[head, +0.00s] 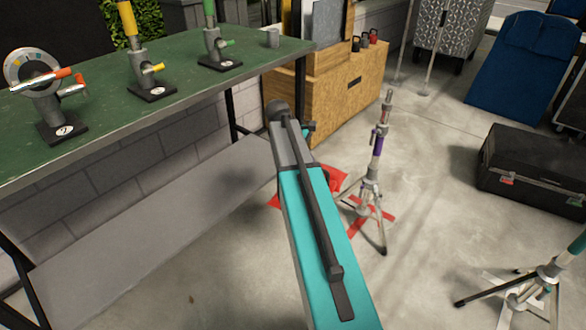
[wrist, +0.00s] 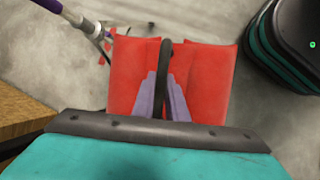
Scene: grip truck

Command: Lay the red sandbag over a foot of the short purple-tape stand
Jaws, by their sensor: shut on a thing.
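The red sandbag (wrist: 204,75) fills the middle of the wrist view, its two halves hanging either side of a dark handle. My gripper (wrist: 165,98) is shut on it at that handle. In the head view the sandbag (head: 335,180) is mostly hidden behind my teal arm, with red corners showing on both sides. The short purple-tape stand (head: 376,143) stands upright just right of it, legs spread on the floor. In the wrist view the stand (wrist: 88,27) is at the upper left, its legs close to the bag's corner. I cannot tell whether bag and leg touch.
Red tape (head: 384,215) marks the floor under the stand. A green table (head: 190,88) with clamps is at left, a wooden cabinet (head: 345,100) behind. A teal stand (head: 545,275) and a black case (head: 535,165) are at right. Floor between the stands is clear.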

